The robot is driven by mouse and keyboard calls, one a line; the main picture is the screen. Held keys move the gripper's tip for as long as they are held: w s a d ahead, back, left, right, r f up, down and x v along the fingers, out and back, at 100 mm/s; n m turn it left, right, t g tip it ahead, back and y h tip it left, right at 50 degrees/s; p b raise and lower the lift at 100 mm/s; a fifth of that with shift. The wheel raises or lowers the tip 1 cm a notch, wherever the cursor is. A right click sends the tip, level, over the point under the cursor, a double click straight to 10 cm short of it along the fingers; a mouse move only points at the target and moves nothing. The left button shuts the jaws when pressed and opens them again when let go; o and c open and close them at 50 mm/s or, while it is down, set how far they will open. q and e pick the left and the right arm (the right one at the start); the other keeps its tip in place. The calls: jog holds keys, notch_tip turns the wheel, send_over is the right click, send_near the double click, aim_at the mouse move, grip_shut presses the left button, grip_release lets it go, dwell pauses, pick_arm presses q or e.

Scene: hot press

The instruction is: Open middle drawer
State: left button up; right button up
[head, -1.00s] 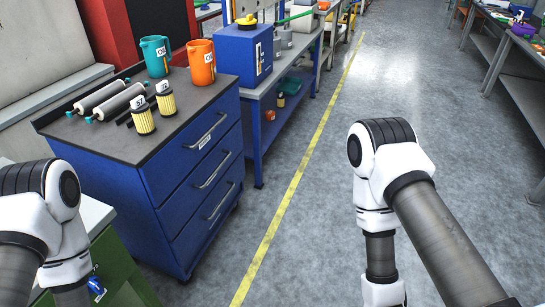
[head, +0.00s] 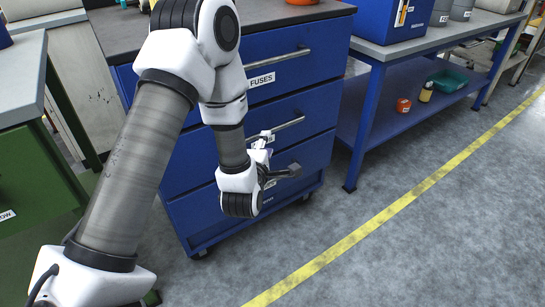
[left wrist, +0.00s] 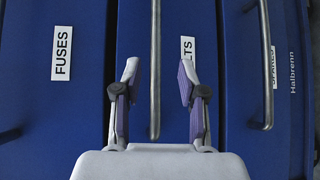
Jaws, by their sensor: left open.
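The blue cabinet has three drawers, and all look shut. The middle drawer (head: 321,104) has a metal bar handle (head: 288,124) and a label partly hidden by my left gripper (head: 263,142). In the left wrist view, that handle (left wrist: 155,40) runs up the picture between the open fingers of my left gripper (left wrist: 158,72), one finger on each side. The fingers look apart from the bar, though contact is hard to judge. The middle drawer's label, partly covered, ends in "LTS" (left wrist: 187,48). My right gripper is not in view.
The top drawer (head: 325,40), labelled FUSES, lies above; the lower drawer (head: 315,160) lies below with its own handle (left wrist: 266,60). A workbench with a blue shelf (head: 385,125) stands to the right. The floor (head: 420,240) before the cabinet is clear. A green cabinet (head: 30,170) stands left.

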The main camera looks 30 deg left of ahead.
pick_arm(q)
jog(key=x, duration=0.5)
jog(key=b+x, duration=0.1)
jog(key=x, duration=0.1)
jog(key=shift+w+a+r, duration=0.25)
jog(key=shift+w, duration=0.05)
grip_shut()
